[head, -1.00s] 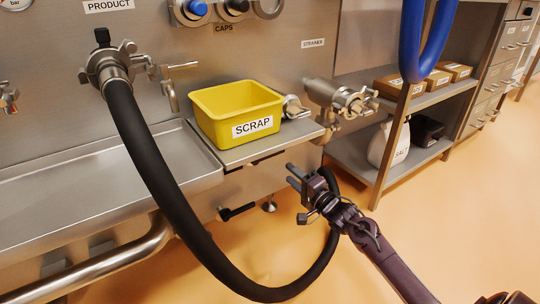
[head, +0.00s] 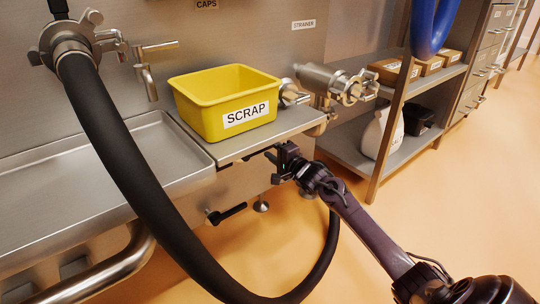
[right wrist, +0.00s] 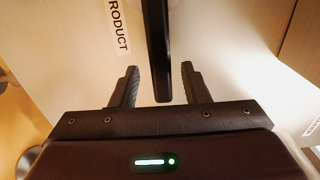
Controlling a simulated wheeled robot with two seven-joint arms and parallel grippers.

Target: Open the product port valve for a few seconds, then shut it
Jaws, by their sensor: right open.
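In the right wrist view a black bar-shaped handle (right wrist: 159,45) comes down between the two spread fingers of my right gripper (right wrist: 159,68). A gap shows on both sides of it. A label reading PRODUCT (right wrist: 119,25) is on the pale panel beside the handle. In the head view my right gripper (head: 282,160) is at the front edge of the steel shelf, below the yellow bin; its fingers partly hide what is there. A hose coupling (head: 68,45) with a black hose (head: 115,130) is at upper left. My left gripper is out of view.
A yellow SCRAP bin (head: 205,118) stands on the steel shelf (head: 228,153). Another black handle (head: 226,213) sticks out lower on the front. The hose loops down to the floor, left of my arm. Steel pipe fittings (head: 335,80) and a rack (head: 395,130) are to the right.

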